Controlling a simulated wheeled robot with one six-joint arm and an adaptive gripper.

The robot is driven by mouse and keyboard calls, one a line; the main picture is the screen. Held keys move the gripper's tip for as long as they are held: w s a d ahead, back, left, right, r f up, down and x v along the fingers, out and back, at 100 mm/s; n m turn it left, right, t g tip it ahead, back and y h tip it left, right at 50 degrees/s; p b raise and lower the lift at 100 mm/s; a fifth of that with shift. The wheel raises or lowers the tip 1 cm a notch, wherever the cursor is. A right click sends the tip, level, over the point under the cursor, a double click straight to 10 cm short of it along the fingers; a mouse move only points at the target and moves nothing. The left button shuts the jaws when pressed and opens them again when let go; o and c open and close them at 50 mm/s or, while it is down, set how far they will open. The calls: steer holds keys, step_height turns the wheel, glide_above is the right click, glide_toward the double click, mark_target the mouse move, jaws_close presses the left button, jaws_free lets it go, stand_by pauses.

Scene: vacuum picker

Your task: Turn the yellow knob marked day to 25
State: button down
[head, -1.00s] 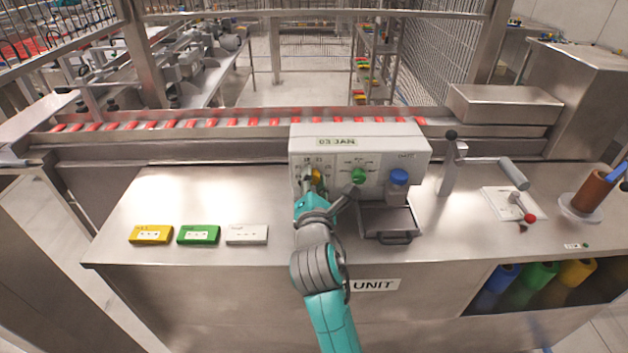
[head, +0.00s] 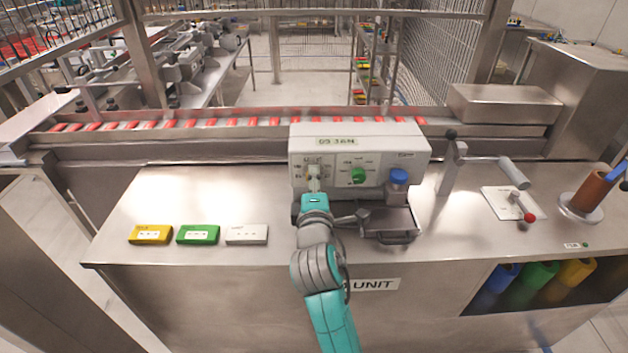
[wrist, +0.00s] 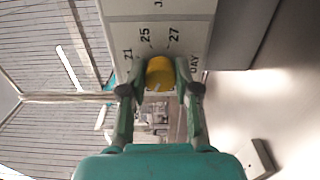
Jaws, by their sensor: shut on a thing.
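The yellow day knob (wrist: 159,73) sits between my two fingers in the wrist view, on the white face of the unit (wrist: 180,30). The printed numbers 21, 25 and 27 and the word DAY show around it. A small pale mark shows on the knob, but I cannot tell which number it points to. My gripper (head: 313,178) is shut on the knob at the left of the white unit (head: 413,147) and hides it in the head view. The display (head: 337,141) on the unit looks like 09 JAN, though it is small.
A green knob (head: 358,175) is just right of my gripper. A blue-capped bottle (head: 398,185) stands further right, above a metal tray (head: 400,238). Yellow (head: 151,235), green (head: 198,235) and white (head: 247,234) blocks lie left on the steel bench. A lever (head: 449,165) stands right.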

steer(key=m, duration=2.6)
steer(key=shift+a+f, duration=0.15)
steer(key=shift+f, duration=0.05)
steer(key=shift+m, duration=0.3)
steer(key=c, duration=0.8)
jaws_free()
steer(key=shift+c, duration=0.2)
steer(key=shift+s, duration=0.1)
steer(key=s, duration=1.2)
